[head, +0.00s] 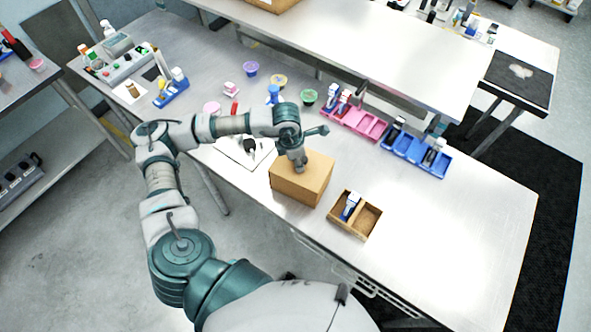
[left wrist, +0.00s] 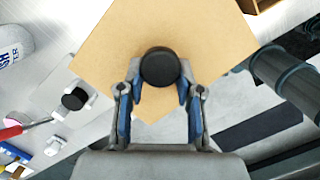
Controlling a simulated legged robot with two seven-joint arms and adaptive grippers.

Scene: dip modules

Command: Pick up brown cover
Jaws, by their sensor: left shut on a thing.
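The brown cover (head: 300,180) is a plain box-shaped piece near the front edge of the steel table. Its flat top (left wrist: 170,40) fills the upper middle of the left wrist view, with a round black knob (left wrist: 159,67) on it. My left gripper (head: 298,163) is above the cover, and its fingers (left wrist: 160,88) are shut on the knob from both sides. Whether the cover touches the table is hard to tell. What is under it is hidden. My right gripper is not in view.
A small open wooden box (head: 368,221) with two compartments and a blue-white item stands right of the cover. Pink (head: 353,124) and blue (head: 413,154) trays lie behind. Small cups and a red-handled tool (left wrist: 15,131) lie left. The table's right part is clear.

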